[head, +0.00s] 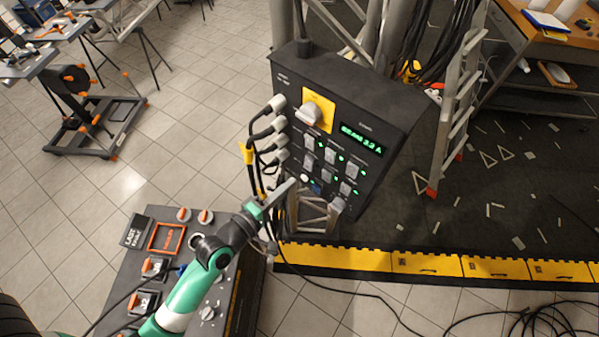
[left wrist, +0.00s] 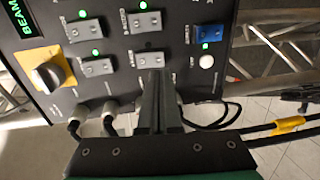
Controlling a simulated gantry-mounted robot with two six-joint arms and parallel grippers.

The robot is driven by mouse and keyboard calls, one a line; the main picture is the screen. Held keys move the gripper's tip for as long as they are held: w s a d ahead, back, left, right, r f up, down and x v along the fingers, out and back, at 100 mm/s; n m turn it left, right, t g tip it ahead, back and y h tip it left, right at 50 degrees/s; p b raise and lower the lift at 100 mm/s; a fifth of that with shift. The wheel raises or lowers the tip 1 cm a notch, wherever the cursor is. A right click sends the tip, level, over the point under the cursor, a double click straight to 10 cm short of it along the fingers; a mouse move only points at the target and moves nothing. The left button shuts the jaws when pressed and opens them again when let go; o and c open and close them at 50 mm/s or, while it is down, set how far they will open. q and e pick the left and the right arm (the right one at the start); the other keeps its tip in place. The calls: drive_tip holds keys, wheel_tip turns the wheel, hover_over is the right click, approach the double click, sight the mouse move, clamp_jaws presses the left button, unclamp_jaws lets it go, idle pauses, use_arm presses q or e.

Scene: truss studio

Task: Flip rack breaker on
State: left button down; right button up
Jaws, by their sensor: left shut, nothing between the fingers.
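The black rack panel (head: 350,110) stands tilted in the middle of the head view, with several grey rocker breakers (head: 330,156) and green lights. In the left wrist view, one grey breaker (left wrist: 150,60) sits just beyond my fingertips, and I see no green light lit beside it. Other grey breakers (left wrist: 95,67) have lit green lights. A blue switch (left wrist: 208,33) and a white round button (left wrist: 206,62) are to the right. My left gripper (head: 292,186) is shut and empty at the panel's lower edge; its fingers (left wrist: 158,78) point at the panel. Contact cannot be told.
A yellow plate with a rotary knob (head: 308,114) and a green display (head: 362,140) are on the panel. Cables with grey plugs (head: 270,128) hang at its left side. A metal truss (head: 315,213) stands below. A control desk (head: 165,238) is at lower left.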

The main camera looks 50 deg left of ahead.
use_arm(q)
drive_tip(key=w, duration=0.5)
drive_tip(key=shift+w+a+f, duration=0.1)
drive_tip(key=shift+a+f, duration=0.2)
drive_tip(key=shift+w+f+b, duration=0.1)
drive_tip(key=shift+b, duration=0.6)
drive_tip(key=shift+s+d, duration=0.1)
drive_tip(key=shift+s, duration=0.3)
drive_tip(key=b, duration=0.3)
approach(307, 169)
drive_tip(key=s+f, duration=0.3)
drive_tip(key=s, duration=0.4)
drive_tip(key=shift+w+d+r, duration=0.1)
drive_tip(key=shift+d+r, duration=0.05)
drive_tip(key=shift+d, duration=0.2)
